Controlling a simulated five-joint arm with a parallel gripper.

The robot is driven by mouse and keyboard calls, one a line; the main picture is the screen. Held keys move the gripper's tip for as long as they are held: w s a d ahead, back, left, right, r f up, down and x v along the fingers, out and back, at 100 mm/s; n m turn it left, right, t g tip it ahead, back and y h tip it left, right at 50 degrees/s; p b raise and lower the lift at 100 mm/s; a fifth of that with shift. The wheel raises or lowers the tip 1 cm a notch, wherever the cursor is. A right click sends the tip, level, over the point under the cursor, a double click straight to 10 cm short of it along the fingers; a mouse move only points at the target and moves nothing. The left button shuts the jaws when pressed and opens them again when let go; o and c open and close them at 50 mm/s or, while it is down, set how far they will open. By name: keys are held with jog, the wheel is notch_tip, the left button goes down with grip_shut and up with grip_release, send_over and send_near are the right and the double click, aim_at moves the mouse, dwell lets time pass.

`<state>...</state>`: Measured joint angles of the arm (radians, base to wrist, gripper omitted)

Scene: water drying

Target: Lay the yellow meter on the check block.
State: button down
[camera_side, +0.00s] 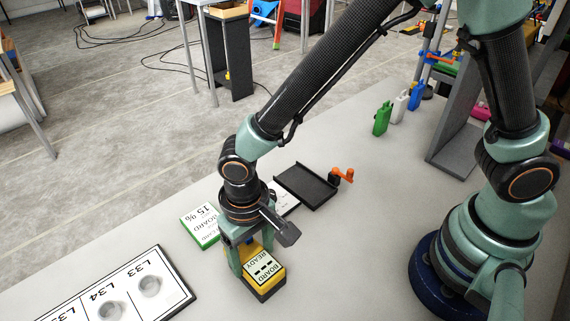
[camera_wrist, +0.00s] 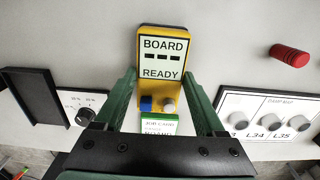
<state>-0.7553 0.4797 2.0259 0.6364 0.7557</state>
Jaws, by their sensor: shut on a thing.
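The yellow meter (camera_side: 262,272) is between the fingers of my gripper (camera_side: 252,256), which is shut on it. Its face reads "BOARD" and "READY" with dashes between. In the wrist view, the meter (camera_wrist: 165,68) stands out ahead between the fingers of my gripper (camera_wrist: 161,78), with a blue and a grey knob at its lower end. A green-edged white block (camera_side: 203,225) marked "15 %" and "BOARD", which looks like the check block, lies left of the gripper. A green and white labelled piece (camera_wrist: 158,126) shows below the meter in the wrist view. I cannot tell whether the meter touches the table.
A panel with round pads marked L33 to L35 (camera_side: 130,287) lies at front left. A black tray (camera_side: 306,184) and an orange-handled part (camera_side: 342,176) lie behind the gripper. A red cylinder (camera_wrist: 289,55) lies at right in the wrist view.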

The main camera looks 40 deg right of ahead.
aim_at(252, 257)
jog(key=shift+f, duration=0.1)
grip_release()
notch_tip(252, 257, up, 12)
jog(key=d+r+t, duration=0.2)
jog(key=d+r, duration=0.2)
jog(key=d, duration=0.9)
jog(key=d+r+t, duration=0.3)
jog(key=d+r, duration=0.2)
jog(key=d, duration=0.8)
jog(key=shift+w+r+t, duration=0.15)
jog(key=shift+w+t, duration=0.15)
jog(key=shift+w, duration=0.15)
